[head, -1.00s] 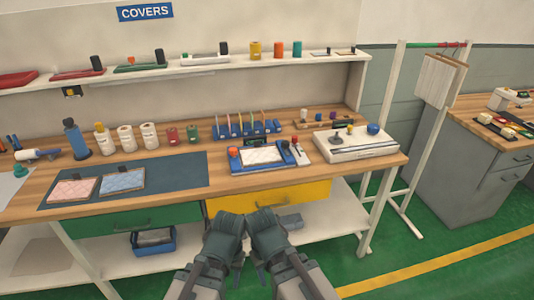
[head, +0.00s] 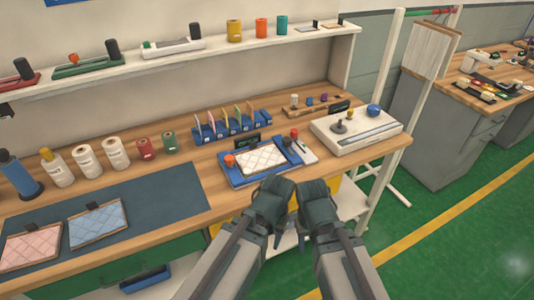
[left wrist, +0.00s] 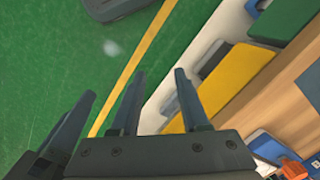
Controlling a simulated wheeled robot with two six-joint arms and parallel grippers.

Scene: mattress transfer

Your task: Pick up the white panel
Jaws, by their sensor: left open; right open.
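The white quilted panel (head: 260,159) lies flat in a blue tray (head: 237,180) on the wooden workbench, in the middle of the head view. My left gripper (head: 276,238) is just in front of the bench's front edge, below the tray in the picture. In the left wrist view its two fingers (left wrist: 157,72) are apart with nothing between them. My right gripper (head: 303,240) is close beside it on the right, open, with its fingers partly hidden. Neither gripper touches the panel.
Pink (head: 31,246) and blue (head: 98,223) quilted panels lie on a dark mat (head: 165,192) at left. A white device (head: 355,133) stands right of the tray. A blue rack (head: 232,126) and several spools stand behind. A yellow drawer front (left wrist: 235,82) is under the bench.

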